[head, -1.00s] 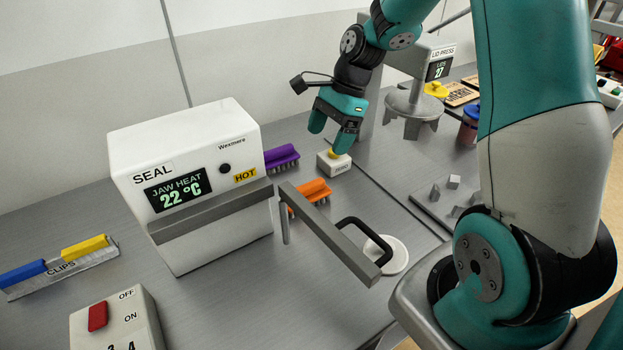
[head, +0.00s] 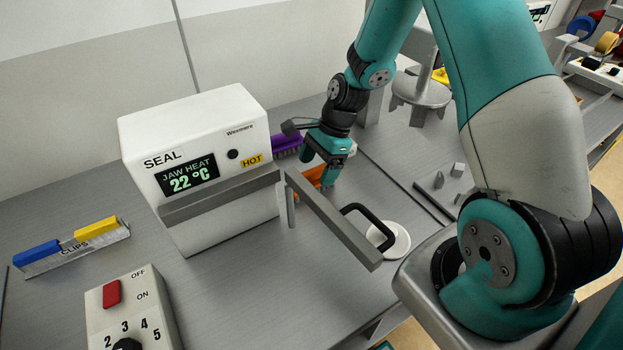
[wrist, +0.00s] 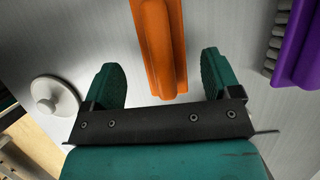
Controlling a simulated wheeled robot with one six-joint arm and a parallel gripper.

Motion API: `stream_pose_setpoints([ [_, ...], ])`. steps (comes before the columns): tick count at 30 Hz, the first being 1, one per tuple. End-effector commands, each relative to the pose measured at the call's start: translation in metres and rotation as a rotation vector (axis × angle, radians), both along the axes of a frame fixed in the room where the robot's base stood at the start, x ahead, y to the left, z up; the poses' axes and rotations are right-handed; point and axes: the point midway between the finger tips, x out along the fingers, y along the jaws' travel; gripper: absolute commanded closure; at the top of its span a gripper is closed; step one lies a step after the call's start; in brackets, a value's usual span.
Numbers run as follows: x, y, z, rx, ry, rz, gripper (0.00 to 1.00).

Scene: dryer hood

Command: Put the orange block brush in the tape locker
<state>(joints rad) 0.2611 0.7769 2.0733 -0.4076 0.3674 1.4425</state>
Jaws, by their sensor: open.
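The orange block brush (head: 308,176) lies on the grey bench beside the sealer, partly hidden by my gripper in the head view. In the wrist view the orange brush (wrist: 160,45) points lengthwise between my two teal fingers. My gripper (head: 317,172) is open and low over the brush. The wrist view shows a finger on each side of the brush's near end (wrist: 162,80), with gaps between, and nothing gripped. I cannot make out a tape locker in these frames.
A purple brush (head: 287,144) lies just behind. A white disc (head: 398,246) lies front right. The lid press (head: 421,92) stands behind right. Coloured rolls (head: 603,42) show far right.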

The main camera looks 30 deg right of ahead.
Motion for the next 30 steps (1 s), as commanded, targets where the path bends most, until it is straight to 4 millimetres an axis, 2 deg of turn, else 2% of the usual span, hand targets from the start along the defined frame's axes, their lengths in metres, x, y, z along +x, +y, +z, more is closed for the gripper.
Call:
stream_pose_setpoints([
  [7, 0.002, 0.013, -0.03, 0.0, 0.004, 0.002, 0.17],
  [16, 0.002, 0.015, -0.036, 0.0, 0.001, 0.0, 0.17],
  [23, 0.002, 0.015, -0.036, 0.0, 0.001, 0.0, 0.7],
  [26, 0.002, 0.015, -0.036, 0.0, 0.001, 0.0, 0.76],
  [30, 0.002, 0.015, -0.036, 0.0, 0.001, 0.0, 0.76],
])
